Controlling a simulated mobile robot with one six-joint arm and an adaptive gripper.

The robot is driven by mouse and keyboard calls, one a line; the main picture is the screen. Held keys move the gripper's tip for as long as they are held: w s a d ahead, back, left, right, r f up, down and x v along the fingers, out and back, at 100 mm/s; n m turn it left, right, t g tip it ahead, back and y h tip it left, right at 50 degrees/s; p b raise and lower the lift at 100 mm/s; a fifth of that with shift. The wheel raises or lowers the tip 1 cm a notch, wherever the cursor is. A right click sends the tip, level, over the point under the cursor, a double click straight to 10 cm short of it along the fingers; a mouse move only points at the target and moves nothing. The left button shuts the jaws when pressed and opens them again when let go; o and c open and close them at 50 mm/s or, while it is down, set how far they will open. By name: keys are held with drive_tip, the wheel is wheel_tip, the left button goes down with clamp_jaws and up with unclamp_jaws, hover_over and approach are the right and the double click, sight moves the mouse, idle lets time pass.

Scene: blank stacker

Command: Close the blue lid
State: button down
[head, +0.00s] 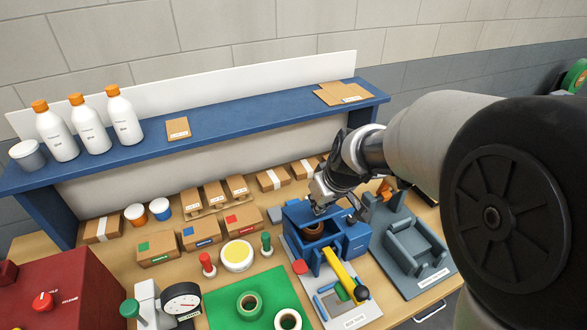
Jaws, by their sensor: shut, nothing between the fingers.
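A blue machine (322,253) stands on a light grey base plate right of the middle of the workbench. Its top is open at the front, and a brown round part (314,229) shows inside. A blue panel at its back, which looks like the blue lid (296,214), stands raised; its exact tilt is hard to tell. My gripper (319,209) is shut and empty, pointing down at the back of the machine's opening, close to the blue panel. I cannot tell whether it touches it. My gripper and wrist hide part of the machine's back.
A yellow bar (340,266) and a black knob (362,293) stick out at the machine's front. A grey fixture (414,245) stands to its right. Small cartons (243,220) and a green mat (228,311) lie left. A blue shelf (230,127) spans behind.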

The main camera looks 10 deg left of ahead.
drive_tip(key=shift+s+d+f+b, duration=0.3)
drive_tip(key=shift+s+f+b, duration=0.1)
drive_tip(key=shift+f+b, duration=0.35)
drive_tip(key=shift+s+d+f+b, duration=0.3)
drive_tip(key=shift+s+f+b, duration=0.15)
drive_tip(key=shift+f+b, duration=0.3)
drive_tip(key=shift+s+d+f+b, duration=0.3)
drive_tip(key=shift+s+f+b, duration=0.1)
drive_tip(key=shift+f+b, duration=0.3)
drive_tip(key=shift+r, duration=0.1)
